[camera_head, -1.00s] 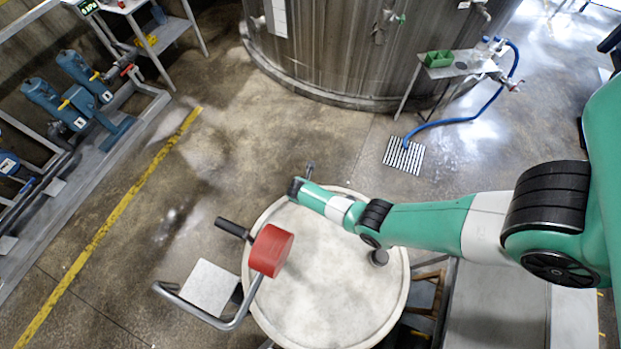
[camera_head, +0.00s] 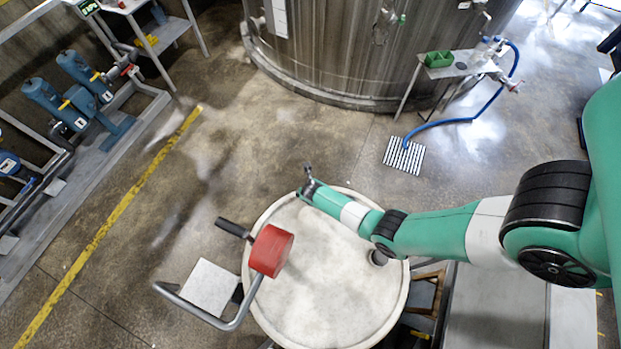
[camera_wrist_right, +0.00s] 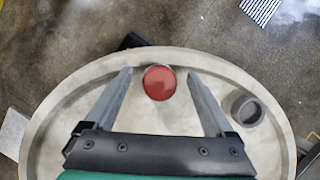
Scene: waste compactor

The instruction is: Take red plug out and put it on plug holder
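The red plug (camera_head: 272,251) sits at the left rim of the round pale drum top (camera_head: 325,300); in the right wrist view it is a red disc (camera_wrist_right: 159,83). A short dark round cup, apparently the plug holder (camera_head: 378,258), stands on the drum top's right side; it also shows in the right wrist view (camera_wrist_right: 247,109). My right gripper (camera_head: 308,174) is over the drum's far rim in the head view, apart from the plug. In the right wrist view its fingers (camera_wrist_right: 160,74) are open, with the plug appearing between their tips. My left gripper is not in view.
A bent grey tube handle (camera_head: 228,322) and a black grip (camera_head: 232,228) stick out left of the drum. A white square plate (camera_head: 210,287) lies beside them. A large metal tank (camera_head: 350,55) stands behind. Open floor lies between tank and drum.

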